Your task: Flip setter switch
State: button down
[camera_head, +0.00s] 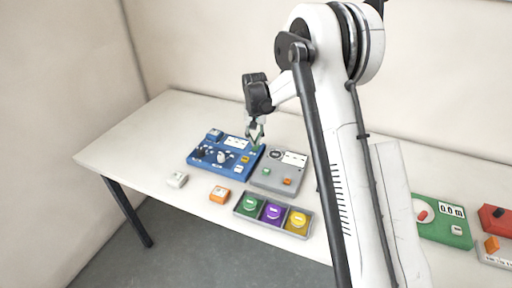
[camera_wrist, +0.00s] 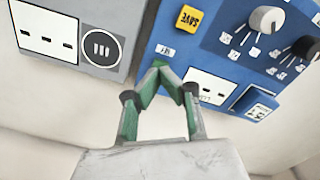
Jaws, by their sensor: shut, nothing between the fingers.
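A blue panel (camera_wrist: 207,58) fills the upper right of the wrist view. It carries a yellow SAVE button (camera_wrist: 189,19), a white knob (camera_wrist: 266,19), a black knob (camera_wrist: 306,47) and a raised blue block with a white label (camera_wrist: 258,108). In the head view the blue panel (camera_head: 235,175) lies on the table, left of the grey panel. My gripper (camera_wrist: 158,72) is shut and empty, its green-padded tips at the blue panel's edge near a small white label (camera_wrist: 166,50). Whether they touch it I cannot tell. I cannot tell which part is the setter switch; the fingertips may hide it.
A grey panel (camera_head: 268,177) lies right beside the blue one. A green panel (camera_head: 455,238) lies at far right. The table's left end is clear.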

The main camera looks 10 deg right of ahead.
aim_at(255, 149)
jog(key=shift+f+b, duration=1)
jog(key=shift+f, duration=0.25)
dwell(0.7)
jog(key=shift+r, duration=0.1)
jog(key=shift+r+p, duration=1.1)
jog(key=shift+r, duration=2.3)
jog(key=shift+s+r, duration=0.1)
jog(key=shift+r, duration=0.1)
jog(key=s+r+t+b, duration=0.2)
jog(key=s+r+t, duration=0.1)
jog(key=s+r, duration=1.45)
jog(key=s+f+t+b, duration=0.1)
jog(key=s+f+t, duration=0.1)
jog(key=s, duration=0.9)
jog(key=s+f+n+t+b, duration=0.1)
jog(key=s+f+t, duration=0.1)
jog(key=s, duration=1)
jog(key=shift+s+f, duration=0.2)
jog(key=shift+f, duration=0.2)
